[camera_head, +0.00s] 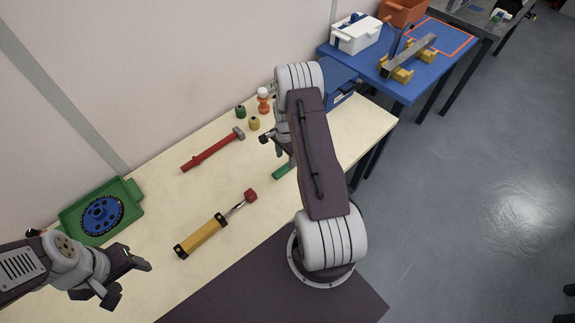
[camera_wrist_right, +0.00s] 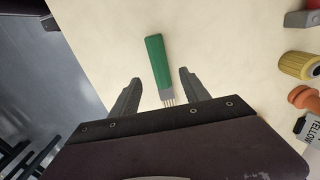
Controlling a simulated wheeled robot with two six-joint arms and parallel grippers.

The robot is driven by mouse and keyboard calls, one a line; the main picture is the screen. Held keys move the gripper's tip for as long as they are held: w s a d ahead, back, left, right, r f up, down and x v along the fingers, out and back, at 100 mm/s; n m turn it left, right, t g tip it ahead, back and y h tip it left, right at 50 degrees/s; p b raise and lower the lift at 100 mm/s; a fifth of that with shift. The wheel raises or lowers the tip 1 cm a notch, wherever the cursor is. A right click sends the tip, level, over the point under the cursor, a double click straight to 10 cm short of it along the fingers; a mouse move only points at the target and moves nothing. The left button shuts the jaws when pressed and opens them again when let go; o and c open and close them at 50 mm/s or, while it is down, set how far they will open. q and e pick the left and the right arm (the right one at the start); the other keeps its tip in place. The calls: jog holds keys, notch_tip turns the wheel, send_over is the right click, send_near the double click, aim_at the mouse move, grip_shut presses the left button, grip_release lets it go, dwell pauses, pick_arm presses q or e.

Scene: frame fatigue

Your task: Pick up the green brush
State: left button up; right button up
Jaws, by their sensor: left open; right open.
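The green brush (camera_wrist_right: 157,58) lies on the pale tabletop. In the right wrist view its green handle points away and its grey bristles lie between the two fingers of my right gripper (camera_wrist_right: 161,90). The fingers are spread apart and do not touch it. In the head view part of the green brush (camera_head: 281,172) shows beside my right gripper (camera_head: 276,146), and my right arm hides the rest. My left gripper (camera_head: 128,277) is open and empty over the front left of the table, well away from the brush.
A yellow-handled tool with a red tip (camera_head: 203,235), a red hammer (camera_head: 209,151) and a green tray with a blue disc (camera_head: 133,190) lie on the table (camera_head: 160,210). Small green and yellow pieces and an orange-and-white bottle (camera_head: 263,100) stand near the wall. A blue table (camera_head: 405,90) stands behind.

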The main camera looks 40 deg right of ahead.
aim_at(285, 167)
jog(key=shift+w+f, duration=0.15)
jog(key=shift+f, duration=0.2)
notch_tip(285, 167, down, 5)
jog(key=shift+f+p, duration=0.1)
jog(key=shift+p, duration=0.35)
grip_shut()
